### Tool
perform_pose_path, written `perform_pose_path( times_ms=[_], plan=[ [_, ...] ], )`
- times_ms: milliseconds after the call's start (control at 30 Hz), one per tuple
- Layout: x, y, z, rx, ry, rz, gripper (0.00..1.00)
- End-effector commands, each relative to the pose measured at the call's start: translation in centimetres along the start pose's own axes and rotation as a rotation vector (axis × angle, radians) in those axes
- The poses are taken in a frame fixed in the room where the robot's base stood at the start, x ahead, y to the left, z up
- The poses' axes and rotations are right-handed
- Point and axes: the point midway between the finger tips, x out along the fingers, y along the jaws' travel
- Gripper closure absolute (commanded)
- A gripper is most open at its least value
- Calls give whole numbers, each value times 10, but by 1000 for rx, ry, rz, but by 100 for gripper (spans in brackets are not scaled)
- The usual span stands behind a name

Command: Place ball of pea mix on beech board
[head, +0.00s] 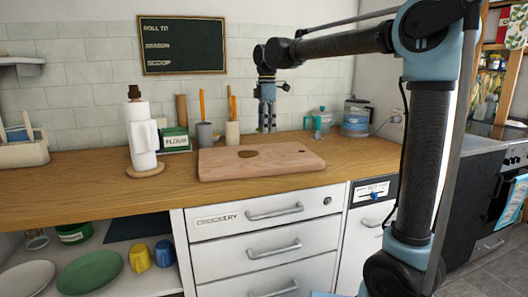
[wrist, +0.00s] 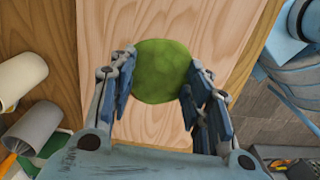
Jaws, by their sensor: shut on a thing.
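The ball of pea mix (wrist: 162,65) is a round, rough green ball in the wrist view. My gripper (wrist: 163,88) has its fingers on either side of the ball and is shut on it. In the head view my gripper (head: 267,128) points down above the back of the beech board. The ball cannot be made out there. The beech board (head: 290,163) is a pale wooden slab lying flat on the counter, with a dark oval mark on top. In the wrist view the board (wrist: 225,30) is seen beneath the ball.
A paper towel roll (head: 143,140), a flour box (head: 176,140) and utensil pots (head: 205,135) stand left of and behind the board. The counter (head: 70,190) is bare at the front left.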

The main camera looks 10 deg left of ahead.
Motion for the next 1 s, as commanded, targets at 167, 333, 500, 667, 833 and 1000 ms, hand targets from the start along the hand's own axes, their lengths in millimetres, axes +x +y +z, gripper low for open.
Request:
perform_pose_path(
  times_ms=[167, 333, 500, 667, 833, 1000],
  plan=[
    [29, 0, 0, 0, 0, 0, 81],
    [43, 0, 0, 0, 0, 0, 81],
    [56, 0, 0, 0, 0, 0, 81],
    [78, 0, 0, 0, 0, 0, 81],
    [85, 0, 0, 0, 0, 0, 81],
    [85, 0, 0, 1, 0, 0, 81]
  ],
)
